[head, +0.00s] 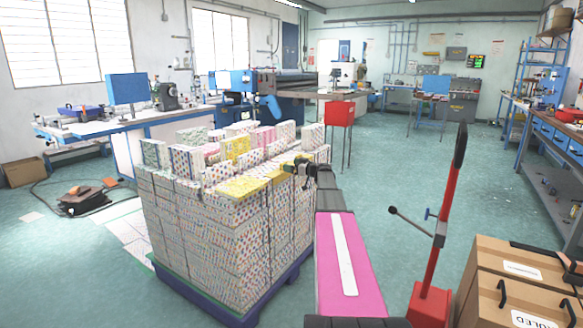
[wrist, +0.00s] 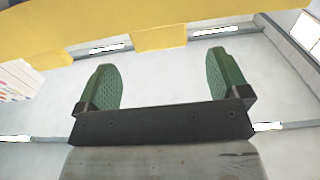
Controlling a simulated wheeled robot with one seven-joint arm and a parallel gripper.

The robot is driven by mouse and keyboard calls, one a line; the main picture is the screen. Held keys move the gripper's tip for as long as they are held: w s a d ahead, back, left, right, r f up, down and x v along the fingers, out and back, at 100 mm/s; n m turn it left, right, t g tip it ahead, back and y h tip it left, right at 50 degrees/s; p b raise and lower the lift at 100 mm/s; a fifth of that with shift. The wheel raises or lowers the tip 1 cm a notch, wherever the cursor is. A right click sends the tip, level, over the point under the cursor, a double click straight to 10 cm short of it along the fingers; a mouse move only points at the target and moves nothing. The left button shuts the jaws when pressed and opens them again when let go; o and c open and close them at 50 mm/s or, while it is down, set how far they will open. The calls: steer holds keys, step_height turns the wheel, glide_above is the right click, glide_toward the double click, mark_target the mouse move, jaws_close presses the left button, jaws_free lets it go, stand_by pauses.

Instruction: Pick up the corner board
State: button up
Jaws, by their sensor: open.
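A tall stack of patterned books or boxes (head: 205,245) stands on a blue pallet (head: 205,305). Yellow flat pieces (head: 240,187) lie on its top near the front corner, beside my gripper; I cannot tell for sure which piece is the corner board. My gripper (head: 290,167) is at that top corner. In the wrist view my gripper (wrist: 163,85) has its two green pads wide apart with nothing between them. A yellow surface (wrist: 150,30) crosses the top of that view, just beyond the fingertips. Whether a pad touches it cannot be told.
A red-handled hand truck or lever (head: 436,225) stands at the right, with brown cartons (head: 515,285) at the lower right. Benches line the left wall. Teal floor is clear in the middle right.

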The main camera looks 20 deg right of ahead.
steer(key=x, duration=0.5)
steer(key=c, duration=1.1)
